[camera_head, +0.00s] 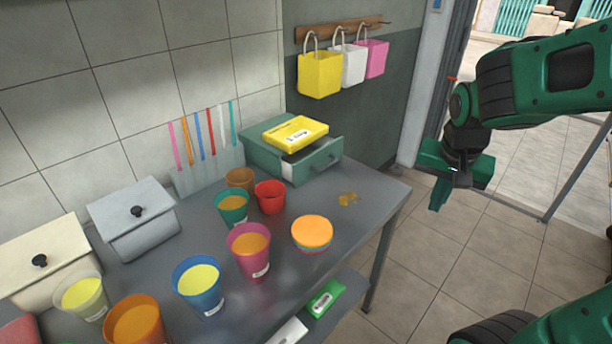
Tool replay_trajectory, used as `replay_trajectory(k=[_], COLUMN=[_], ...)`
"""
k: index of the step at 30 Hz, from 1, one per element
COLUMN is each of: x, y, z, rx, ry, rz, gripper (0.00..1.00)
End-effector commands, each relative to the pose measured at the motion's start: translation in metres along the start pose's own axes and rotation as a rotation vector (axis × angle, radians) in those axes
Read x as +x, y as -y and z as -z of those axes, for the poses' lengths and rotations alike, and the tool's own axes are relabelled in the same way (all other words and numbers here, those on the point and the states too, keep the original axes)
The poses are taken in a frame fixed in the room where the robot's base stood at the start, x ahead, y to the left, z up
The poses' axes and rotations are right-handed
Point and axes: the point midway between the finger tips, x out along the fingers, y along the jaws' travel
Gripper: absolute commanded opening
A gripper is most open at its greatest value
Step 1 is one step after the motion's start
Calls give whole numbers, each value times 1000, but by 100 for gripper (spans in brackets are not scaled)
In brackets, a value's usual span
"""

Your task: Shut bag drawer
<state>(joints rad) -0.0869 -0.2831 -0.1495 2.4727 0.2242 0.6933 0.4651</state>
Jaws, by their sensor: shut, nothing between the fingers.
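A green drawer box stands at the back right of the grey table. Its drawer (318,159) is pulled partly out toward the right, and a dark gap shows behind its front panel. A small dark knob sits on that front. A yellow packet (296,133) with a white label lies on top of the box (262,143) and hides part of the opening. My gripper (437,203) hangs in the air to the right of the drawer, beyond the table's edge. It is shut, empty and points down.
The grey table (381,199) holds several cups, including a red cup (270,197), and a stack of round lids (312,232). Several straws stand behind in a holder. Yellow, white and pink bags hang from a wall rack (340,28). Open floor (440,245) lies right of the table.

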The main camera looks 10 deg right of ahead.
Motion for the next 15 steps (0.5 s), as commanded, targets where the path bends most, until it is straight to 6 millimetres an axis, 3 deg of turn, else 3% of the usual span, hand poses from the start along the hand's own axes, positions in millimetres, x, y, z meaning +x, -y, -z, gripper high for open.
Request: replay_trajectory(k=[1, 3, 9, 12, 15], x=[8, 15, 26, 27, 27], y=[36, 83, 207, 248, 273], z=[9, 18, 15, 5, -3], rx=[4, 36, 117, 146, 164], ry=[-40, -100, -204, -221, -229], rz=[22, 69, 237, 306, 351], gripper=[0, 0, 0, 0, 0])
